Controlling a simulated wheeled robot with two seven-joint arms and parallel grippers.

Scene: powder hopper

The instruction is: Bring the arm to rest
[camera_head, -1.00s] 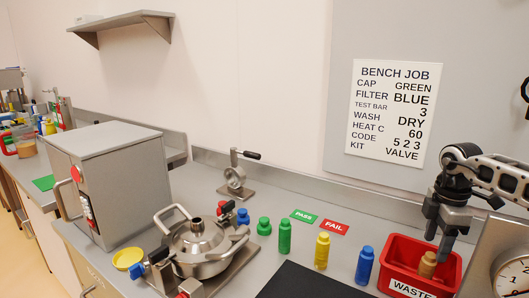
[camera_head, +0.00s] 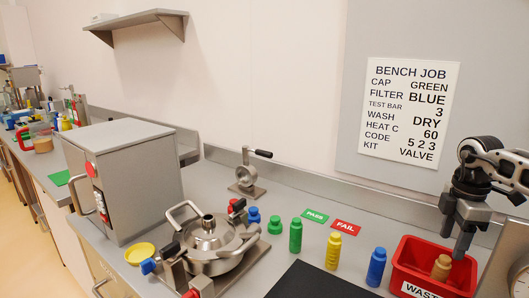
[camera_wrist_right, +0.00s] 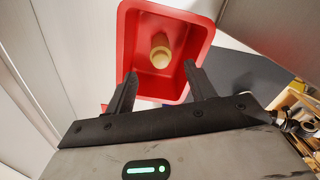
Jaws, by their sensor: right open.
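My right gripper (camera_head: 460,230) hangs fingers-down over the red waste bin (camera_head: 408,262) at the right of the head view. In the right wrist view its two dark fingers (camera_wrist_right: 158,88) are apart with nothing between them. The red bin (camera_wrist_right: 130,35) lies beyond the fingertips there. A tan bottle (camera_head: 441,267) is inside the bin, apart from the fingers; it also shows in the right wrist view (camera_wrist_right: 161,50). My left gripper is not in the head view.
Blue (camera_head: 376,267), yellow (camera_head: 333,251) and green (camera_head: 296,235) bottles stand left of the bin. A steel hopper (camera_head: 210,240) with handles, a grey box oven (camera_head: 125,180) and a clamp stand (camera_head: 246,178) are farther left. A dark mat (camera_head: 312,282) lies in front.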

